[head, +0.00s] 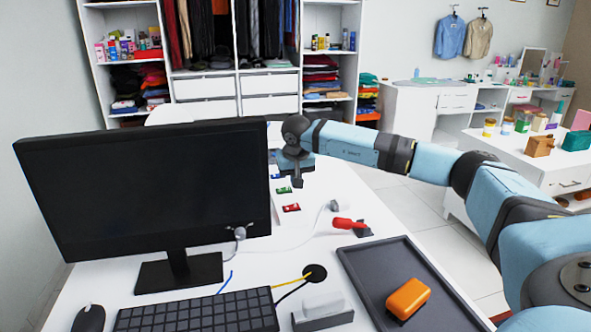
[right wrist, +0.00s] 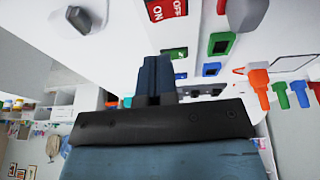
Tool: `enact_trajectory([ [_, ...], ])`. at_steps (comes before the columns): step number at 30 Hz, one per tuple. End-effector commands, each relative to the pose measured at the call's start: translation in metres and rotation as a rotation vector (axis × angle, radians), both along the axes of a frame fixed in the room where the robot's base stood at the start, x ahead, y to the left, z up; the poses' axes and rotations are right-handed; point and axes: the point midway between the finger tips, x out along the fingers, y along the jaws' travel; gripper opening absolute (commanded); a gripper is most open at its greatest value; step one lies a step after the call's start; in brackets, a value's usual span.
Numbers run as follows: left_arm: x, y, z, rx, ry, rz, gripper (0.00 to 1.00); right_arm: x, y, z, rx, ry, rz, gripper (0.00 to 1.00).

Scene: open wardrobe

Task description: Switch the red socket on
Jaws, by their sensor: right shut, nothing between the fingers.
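A small red switch (head: 291,207) lies on the white desk, to the right of the monitor. In the right wrist view the red switch (right wrist: 166,9), marked ON and OFF, is cut by the top edge; which side is pressed I cannot tell. A green switch (head: 284,190) lies just behind it and also shows in the right wrist view (right wrist: 174,53). My right gripper (head: 297,182) is shut and empty, pointing down just behind the red switch and beside the green one. In the right wrist view its fingertips (right wrist: 156,62) are close to the green switch. My left gripper is out of view.
A large monitor (head: 145,190) stands left of the switches. A red-handled item (head: 350,224) and a dark tray (head: 425,290) with an orange object (head: 408,298) are at the right front. A keyboard (head: 200,314) lies in front. Cables cross the desk.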

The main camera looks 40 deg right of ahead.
Motion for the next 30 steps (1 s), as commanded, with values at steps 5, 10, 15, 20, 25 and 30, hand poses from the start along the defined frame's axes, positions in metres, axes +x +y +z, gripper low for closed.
enact_trajectory([
  [5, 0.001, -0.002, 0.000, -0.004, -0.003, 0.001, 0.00, 0.007, -0.006, -0.036, 0.000, 0.002, 0.000, 0.00],
  [10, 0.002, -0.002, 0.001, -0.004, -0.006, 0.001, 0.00, 0.005, -0.008, -0.058, 0.000, 0.001, 0.000, 0.00],
  [15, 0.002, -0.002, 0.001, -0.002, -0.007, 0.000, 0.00, 0.004, -0.009, -0.067, 0.001, 0.000, 0.000, 0.00],
  [20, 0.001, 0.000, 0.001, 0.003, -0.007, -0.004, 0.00, 0.004, -0.009, -0.068, 0.000, 0.000, 0.000, 0.00],
  [25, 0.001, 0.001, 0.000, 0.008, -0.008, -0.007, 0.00, 0.004, -0.009, -0.068, 0.002, -0.001, 0.001, 0.00],
  [30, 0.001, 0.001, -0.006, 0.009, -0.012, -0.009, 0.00, 0.002, -0.014, -0.080, 0.081, -0.042, -0.001, 0.00],
])
